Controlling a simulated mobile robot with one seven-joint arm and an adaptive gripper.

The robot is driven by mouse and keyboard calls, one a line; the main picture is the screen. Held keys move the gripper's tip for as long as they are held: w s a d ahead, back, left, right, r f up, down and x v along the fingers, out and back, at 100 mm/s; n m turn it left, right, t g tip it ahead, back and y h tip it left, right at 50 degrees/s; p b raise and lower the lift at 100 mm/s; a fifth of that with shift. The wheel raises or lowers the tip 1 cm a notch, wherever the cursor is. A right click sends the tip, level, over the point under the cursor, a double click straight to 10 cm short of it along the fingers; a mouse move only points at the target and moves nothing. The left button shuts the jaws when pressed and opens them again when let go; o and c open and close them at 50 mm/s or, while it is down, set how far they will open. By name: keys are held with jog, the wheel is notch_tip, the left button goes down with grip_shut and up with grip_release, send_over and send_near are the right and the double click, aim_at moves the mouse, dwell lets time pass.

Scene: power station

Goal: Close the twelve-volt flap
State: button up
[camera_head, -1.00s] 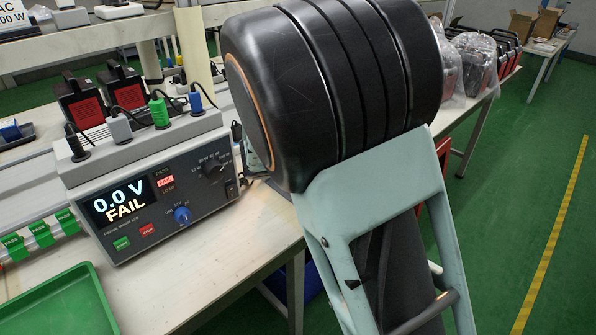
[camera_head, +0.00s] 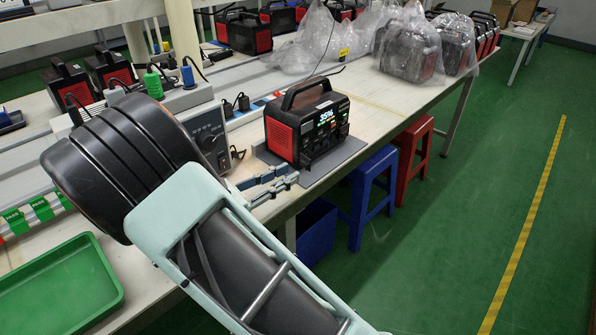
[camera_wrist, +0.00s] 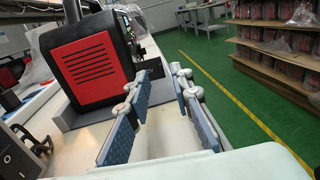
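The power station (camera_head: 308,128), black with red sides, stands on a grey mat (camera_head: 335,163) on the bench; its lit display reads 35%. In the wrist view I see its red louvred side (camera_wrist: 85,62) and a sliver of its front. My gripper (camera_head: 270,186) is just left of and in front of the station, near the mat's front-left corner. The wrist view shows my gripper (camera_wrist: 158,85) open, with a gap between its blue-padded fingers and nothing between them.
The tester (camera_head: 207,128) is partly hidden behind my arm. A green tray (camera_head: 60,290) lies at the lower left. Bagged units (camera_head: 410,50) stand farther along the bench. Blue (camera_head: 372,180) and red (camera_head: 415,145) stools stand beside it. The green floor at right is clear.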

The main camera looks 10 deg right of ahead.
aim_at(309, 163)
jog(key=shift+b+x, duration=0.4)
jog(key=shift+x, duration=2)
grip_shut()
